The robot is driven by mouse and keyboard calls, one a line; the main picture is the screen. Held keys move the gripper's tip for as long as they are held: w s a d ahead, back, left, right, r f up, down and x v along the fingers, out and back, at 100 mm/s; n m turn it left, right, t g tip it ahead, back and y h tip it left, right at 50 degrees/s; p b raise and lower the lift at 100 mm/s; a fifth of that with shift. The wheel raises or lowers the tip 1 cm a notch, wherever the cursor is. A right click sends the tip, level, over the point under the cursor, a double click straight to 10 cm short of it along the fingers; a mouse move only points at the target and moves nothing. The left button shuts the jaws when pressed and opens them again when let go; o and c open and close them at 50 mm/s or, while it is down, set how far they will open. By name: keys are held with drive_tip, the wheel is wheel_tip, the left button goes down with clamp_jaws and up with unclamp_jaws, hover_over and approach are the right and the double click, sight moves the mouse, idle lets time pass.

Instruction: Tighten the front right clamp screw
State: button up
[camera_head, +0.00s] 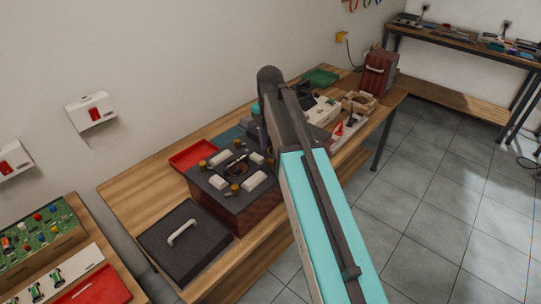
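A dark open unit (214,201) with brown sides stands on the wooden bench (140,191), left of my arm. White blocks (254,180) and small brass-coloured round parts (235,188) sit on its top, around a dark round part in the middle. These parts are too small to tell which is the front right clamp screw. My arm, with its turquoise link, crosses the picture from the bottom right up to a dark joint over the bench. My gripper does not show; the arm's far end is hidden behind its own links.
A black panel with a pale handle (172,246) lies left of the unit. A red tray (192,155) lies behind it. Boxes and a dark red case (377,72) crowd the bench's far end. Another bench (485,47) stands at the upper right. The tiled floor (430,190) is clear.

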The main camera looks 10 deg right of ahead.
sight(270, 160)
drive_tip(key=shift+f+p, duration=0.5)
drive_tip(key=shift+f, duration=1.85)
clamp_jaws()
drive_tip(key=shift+d, duration=0.15)
